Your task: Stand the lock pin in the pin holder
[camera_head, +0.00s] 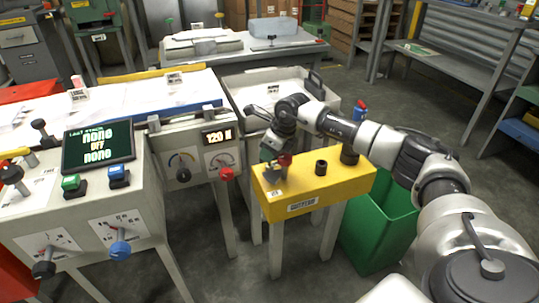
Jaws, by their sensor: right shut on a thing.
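A yellow block-shaped stand (343,187) with a label on its front is at the middle right; it seems to be the pin holder. A short black round socket (321,168) is on its top, and a wider dark round piece (349,155) is at its far right corner. My right gripper (274,153) is over the stand's left end, pointing down and shut. A small red-topped piece (285,160), seemingly the lock pin, is at its fingers. The fingers and the arm partly hide it, and I cannot tell whether its lower end touches the stand. My left gripper is not in view.
A green bin (378,232) stands right behind the yellow stand. At left is a control panel with a screen (98,146), knobs and levers. A light tray table (245,95) is behind.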

